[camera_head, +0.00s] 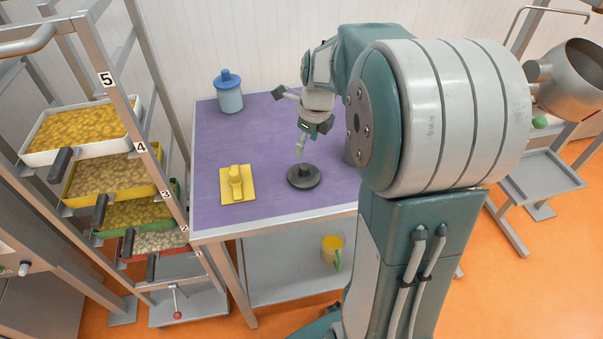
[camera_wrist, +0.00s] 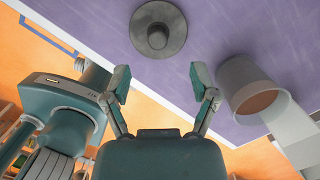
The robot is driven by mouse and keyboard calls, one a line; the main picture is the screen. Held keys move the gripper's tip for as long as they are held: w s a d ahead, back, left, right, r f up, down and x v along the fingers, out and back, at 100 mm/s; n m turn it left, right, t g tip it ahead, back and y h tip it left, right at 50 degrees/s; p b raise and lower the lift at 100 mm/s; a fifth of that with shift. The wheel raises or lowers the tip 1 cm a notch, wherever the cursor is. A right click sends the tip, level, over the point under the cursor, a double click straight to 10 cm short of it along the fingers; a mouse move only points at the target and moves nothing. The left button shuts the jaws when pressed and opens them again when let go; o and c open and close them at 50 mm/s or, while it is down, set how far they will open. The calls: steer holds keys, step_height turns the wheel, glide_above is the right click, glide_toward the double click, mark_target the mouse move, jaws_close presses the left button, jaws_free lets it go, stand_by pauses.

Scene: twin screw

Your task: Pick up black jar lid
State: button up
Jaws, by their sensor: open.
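The black jar lid (camera_head: 304,177) lies flat on the purple table top (camera_head: 270,130), with its round knob upward. In the wrist view the lid (camera_wrist: 174,40) shows as a dark grey disc with a raised centre, beyond my fingertips and close to the top edge. My gripper (camera_head: 300,122) is above the table, behind and above the lid and apart from it. In the wrist view my gripper (camera_wrist: 158,85) has its two fingers spread with nothing between them.
A grey open jar (camera_wrist: 247,83) stands right of the lid, mostly hidden behind my arm in the head view. A yellow block with a handle (camera_head: 236,184) lies left of the lid. A blue lidded jar (camera_head: 229,92) stands at the back left. A tray rack (camera_head: 140,100) borders the table's left.

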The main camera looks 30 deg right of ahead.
mark_target(303, 167)
steer(key=f, duration=0.3)
steer(key=shift+w+d+f, duration=0.15)
steer(key=shift+d+f, duration=0.05)
steer(key=shift+f, duration=0.15)
steer(key=f, duration=0.2)
steer(key=a+f, duration=0.1)
steer(key=f, duration=0.1)
steer(key=shift+a+f, duration=0.1)
steer(key=shift+a, duration=0.05)
steer(key=shift+f, duration=0.4)
steer(key=shift+d+f, duration=0.2)
steer(key=shift+d, duration=0.05)
steer(key=c, duration=0.9)
steer(key=shift+a, duration=0.15)
steer(key=shift+c, duration=0.7)
